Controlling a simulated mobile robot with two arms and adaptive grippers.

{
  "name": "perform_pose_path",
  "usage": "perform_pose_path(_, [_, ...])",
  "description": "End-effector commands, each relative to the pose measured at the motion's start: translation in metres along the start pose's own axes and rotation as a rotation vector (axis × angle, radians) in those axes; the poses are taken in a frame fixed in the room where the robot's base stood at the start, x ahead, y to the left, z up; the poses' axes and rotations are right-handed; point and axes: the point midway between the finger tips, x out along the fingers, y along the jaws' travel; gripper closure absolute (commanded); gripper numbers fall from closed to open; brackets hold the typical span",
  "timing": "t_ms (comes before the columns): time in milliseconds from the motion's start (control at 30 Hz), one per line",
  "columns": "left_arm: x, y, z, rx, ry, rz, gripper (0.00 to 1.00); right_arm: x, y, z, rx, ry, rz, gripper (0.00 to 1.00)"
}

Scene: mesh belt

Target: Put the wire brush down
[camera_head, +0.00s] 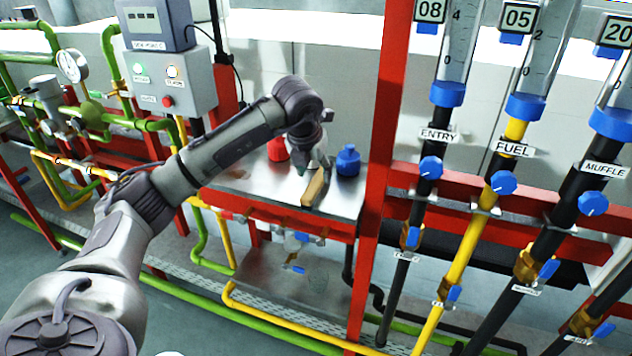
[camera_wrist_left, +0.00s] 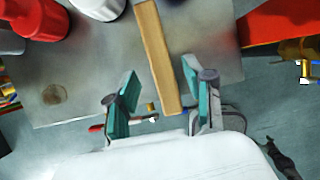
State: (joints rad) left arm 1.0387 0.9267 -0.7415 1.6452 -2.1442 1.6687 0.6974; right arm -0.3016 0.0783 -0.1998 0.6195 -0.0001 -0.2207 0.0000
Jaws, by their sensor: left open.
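The wire brush (camera_head: 314,187) shows as a long wooden bar on the small steel shelf (camera_head: 262,188), close to its front edge; its bristles are hidden. In the left wrist view the brush (camera_wrist_left: 158,55) runs between my left gripper's teal fingers (camera_wrist_left: 159,88), with a gap on each side. Its near end reaches past the shelf edge in that view; I cannot tell whether it is fully flat on the steel. In the head view my left gripper (camera_head: 313,163) points down just behind the brush. My right gripper is not in view.
A red container (camera_head: 278,149) stands left of my gripper and a blue one (camera_head: 348,160) right of it, both at the back of the shelf. A red post (camera_head: 380,150) borders the shelf on the right. The shelf's front left is mostly clear.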

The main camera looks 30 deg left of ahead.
Motion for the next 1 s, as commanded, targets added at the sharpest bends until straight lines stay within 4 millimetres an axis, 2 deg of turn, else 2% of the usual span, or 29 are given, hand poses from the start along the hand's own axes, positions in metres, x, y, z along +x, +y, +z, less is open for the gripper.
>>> perform_pose_path(200, [-0.045,0.0,0.0,0.001,-0.004,0.001,0.47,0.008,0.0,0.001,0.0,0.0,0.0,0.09])
perform_pose_path(400, [-0.067,0.0,0.0,0.0,-0.001,0.001,0.47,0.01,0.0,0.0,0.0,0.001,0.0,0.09])
perform_pose_path(1000, [-0.071,0.0,0.0,0.001,0.001,0.0,0.47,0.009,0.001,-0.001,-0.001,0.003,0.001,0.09])
